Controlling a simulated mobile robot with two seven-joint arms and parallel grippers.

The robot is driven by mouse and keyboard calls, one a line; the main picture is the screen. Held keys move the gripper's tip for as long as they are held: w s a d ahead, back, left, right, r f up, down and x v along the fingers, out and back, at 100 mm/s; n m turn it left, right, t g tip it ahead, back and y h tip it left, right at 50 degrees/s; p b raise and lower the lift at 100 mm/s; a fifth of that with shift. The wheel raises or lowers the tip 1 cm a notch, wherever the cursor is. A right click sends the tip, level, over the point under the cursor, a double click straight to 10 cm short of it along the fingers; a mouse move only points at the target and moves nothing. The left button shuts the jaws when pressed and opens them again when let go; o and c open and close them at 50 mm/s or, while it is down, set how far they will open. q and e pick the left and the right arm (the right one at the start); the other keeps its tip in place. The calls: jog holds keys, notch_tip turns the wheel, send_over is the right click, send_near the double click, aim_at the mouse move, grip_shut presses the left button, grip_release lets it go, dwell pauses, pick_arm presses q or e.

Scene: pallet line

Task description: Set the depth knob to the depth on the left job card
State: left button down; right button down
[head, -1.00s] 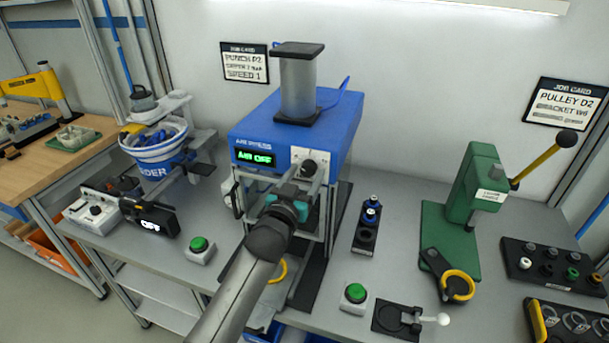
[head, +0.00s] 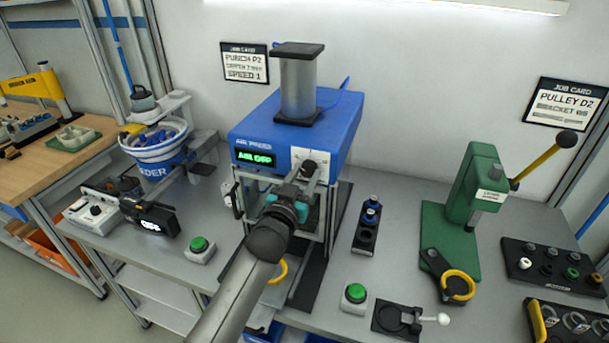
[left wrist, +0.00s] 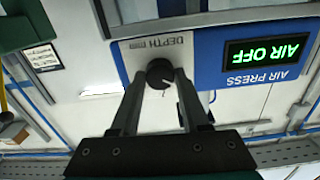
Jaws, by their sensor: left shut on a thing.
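The air press (head: 330,125) is a blue box on the bench with a lit "AIR OFF" display. Its depth knob (left wrist: 160,70) is small, round and dark, below the word "DEPTH" on a white plate, which shows upside down in the left wrist view. My left gripper (head: 308,170) is shut on the knob, one finger on each side. The knob's setting is too small to read. My right gripper is not in view.
A feeder bowl (head: 154,145) and a box showing "OFF" (head: 152,217) stand left of the press. Green buttons (head: 199,244) sit at the bench front. A green hand press (head: 460,210) and another job card (head: 566,103) are to the right.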

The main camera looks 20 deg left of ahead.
pick_arm(q)
jog(key=m, duration=0.5)
jog(key=shift+m+p, duration=0.3)
jog(key=m, duration=0.5)
jog(key=shift+m, duration=0.4)
jog(key=shift+c, duration=2)
grip_release()
jog(key=shift+s, duration=0.1)
jog(key=s+b, duration=0.1)
jog(key=s, duration=1.4)
jog(key=shift+a, duration=0.25)
